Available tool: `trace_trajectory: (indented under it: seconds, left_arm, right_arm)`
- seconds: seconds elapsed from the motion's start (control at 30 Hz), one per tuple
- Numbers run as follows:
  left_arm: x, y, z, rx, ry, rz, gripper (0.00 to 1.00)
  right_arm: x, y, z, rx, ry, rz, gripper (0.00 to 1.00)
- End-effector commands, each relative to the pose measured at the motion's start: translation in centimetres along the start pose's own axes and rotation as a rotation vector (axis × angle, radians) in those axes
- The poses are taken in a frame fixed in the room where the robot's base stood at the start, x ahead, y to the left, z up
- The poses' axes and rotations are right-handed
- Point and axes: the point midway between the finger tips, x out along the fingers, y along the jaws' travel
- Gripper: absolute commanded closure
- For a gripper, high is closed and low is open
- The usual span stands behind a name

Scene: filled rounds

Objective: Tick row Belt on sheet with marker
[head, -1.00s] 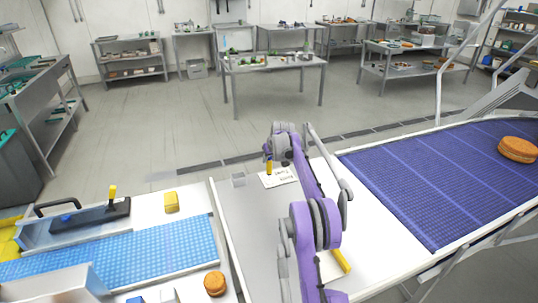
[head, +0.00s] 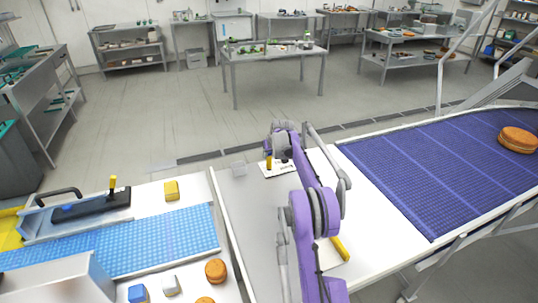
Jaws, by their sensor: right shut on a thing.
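The white sheet (head: 283,171) lies on the pale tabletop, with dark print on it too small to read, so I cannot make out the Belt row. The yellow marker (head: 269,163) stands about upright at the sheet's left edge. My right gripper (head: 272,155) is shut on the marker; my purple arm and wrist hide part of the sheet. I cannot tell whether the tip touches the paper. My left gripper is not in view.
A blue-violet belt (head: 430,175) carrying an orange round (head: 517,140) runs on the right. A light blue belt (head: 165,240) lies left, with a yellow block (head: 171,190) and an orange round (head: 216,270) near it.

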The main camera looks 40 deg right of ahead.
Motion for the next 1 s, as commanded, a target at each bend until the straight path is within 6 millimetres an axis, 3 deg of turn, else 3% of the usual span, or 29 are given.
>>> trace_trajectory:
  seconds: [1.0]
  left_arm:
    - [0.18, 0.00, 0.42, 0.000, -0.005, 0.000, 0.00]
  right_arm:
    - [0.84, -0.01, 0.54, 0.000, 0.000, 0.000, 1.00]
